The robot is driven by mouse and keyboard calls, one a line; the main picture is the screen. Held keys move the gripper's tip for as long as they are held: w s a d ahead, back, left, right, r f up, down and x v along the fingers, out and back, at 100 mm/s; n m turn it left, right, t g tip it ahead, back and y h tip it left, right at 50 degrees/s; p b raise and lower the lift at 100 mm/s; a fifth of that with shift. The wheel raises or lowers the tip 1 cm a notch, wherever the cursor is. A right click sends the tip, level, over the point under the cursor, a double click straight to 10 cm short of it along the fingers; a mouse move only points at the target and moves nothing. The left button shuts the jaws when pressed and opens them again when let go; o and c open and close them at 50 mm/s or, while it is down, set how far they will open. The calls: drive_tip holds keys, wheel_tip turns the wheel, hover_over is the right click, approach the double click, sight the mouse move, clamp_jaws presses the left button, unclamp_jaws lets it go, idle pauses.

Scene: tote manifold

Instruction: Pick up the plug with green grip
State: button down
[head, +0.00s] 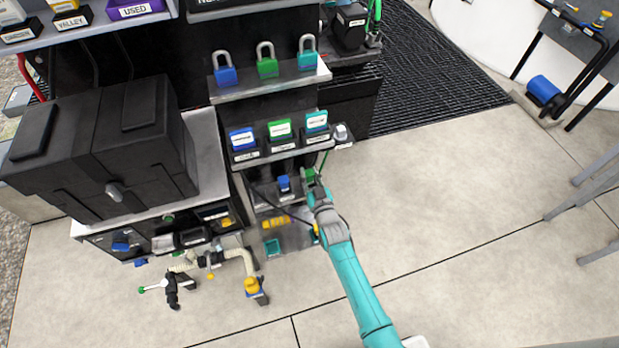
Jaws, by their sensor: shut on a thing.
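A plug with green grip (309,174) shows at the end of my teal and grey arm, by the lower shelf of the rack. My gripper (310,184) is shut on it. The gripper's fingers are small here and hide much of the plug. I cannot tell whether the plug is still seated or lifted clear. A similar blue-gripped piece (284,183) stands to the left on the same shelf.
Labelled blue, green and teal blocks (280,129) stand on the shelf above, with padlocks (267,62) higher up. A black case (105,150) sits on the left bench. A beige hose (235,256) with a yellow end lies low left.

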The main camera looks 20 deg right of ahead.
drive_tip(key=shift+r, duration=0.1)
drive_tip(key=shift+r, duration=0.5)
wheel_tip(320, 180, up, 2)
drive_tip(key=shift+r, duration=0.1)
drive_tip(key=s, duration=1.8)
drive_tip(key=shift+r, duration=0.1)
wheel_tip(320, 180, up, 3)
drive_tip(key=shift+r, duration=0.2)
